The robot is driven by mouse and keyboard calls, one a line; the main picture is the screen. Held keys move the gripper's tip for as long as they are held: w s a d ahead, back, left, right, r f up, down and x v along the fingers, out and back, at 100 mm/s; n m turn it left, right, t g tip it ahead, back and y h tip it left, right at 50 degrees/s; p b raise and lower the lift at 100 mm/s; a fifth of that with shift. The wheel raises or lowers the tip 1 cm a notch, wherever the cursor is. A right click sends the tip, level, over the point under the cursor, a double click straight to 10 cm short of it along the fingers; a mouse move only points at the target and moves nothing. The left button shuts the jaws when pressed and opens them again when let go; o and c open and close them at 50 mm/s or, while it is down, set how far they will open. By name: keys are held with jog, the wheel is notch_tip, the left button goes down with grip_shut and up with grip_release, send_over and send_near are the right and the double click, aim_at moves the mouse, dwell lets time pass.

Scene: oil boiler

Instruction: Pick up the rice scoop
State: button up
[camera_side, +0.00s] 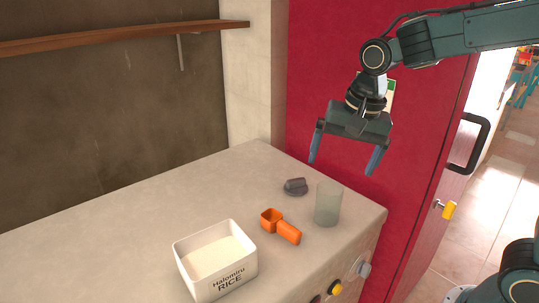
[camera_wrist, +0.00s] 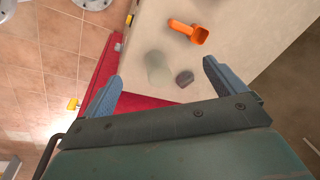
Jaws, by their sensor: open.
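The orange rice scoop (camera_side: 281,226) lies on the pale counter, its square cup to the left and its handle to the right, between the rice box and the glass. It also shows in the wrist view (camera_wrist: 188,31), near the top. My gripper (camera_side: 343,168) is open and empty, raised in the air above the right end of the counter, apart from the scoop. In the wrist view its two fingers (camera_wrist: 158,82) are spread wide, with the scoop beyond them.
A clear glass (camera_side: 328,204) and a dark grey lid-like object (camera_side: 295,187) stand close to the scoop. A white rice box (camera_side: 215,262) is at the front. The pale counter (camera_side: 120,210) is clear on the left. A red wall (camera_side: 335,60) rises behind.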

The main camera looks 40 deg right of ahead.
aim_at(289, 226)
jog(key=w+a+f+m+g, duration=0.2)
jog(key=w+a+f+m, duration=0.2)
jog(key=w+f+m, duration=0.3)
jog(key=w+f, duration=0.2)
jog(key=w, duration=0.1)
jog(key=shift+f, duration=0.4)
jog(key=shift+f, duration=4.3)
jog(key=shift+f, duration=0.1)
jog(key=shift+f, duration=2.5)
jog(key=c, duration=1)
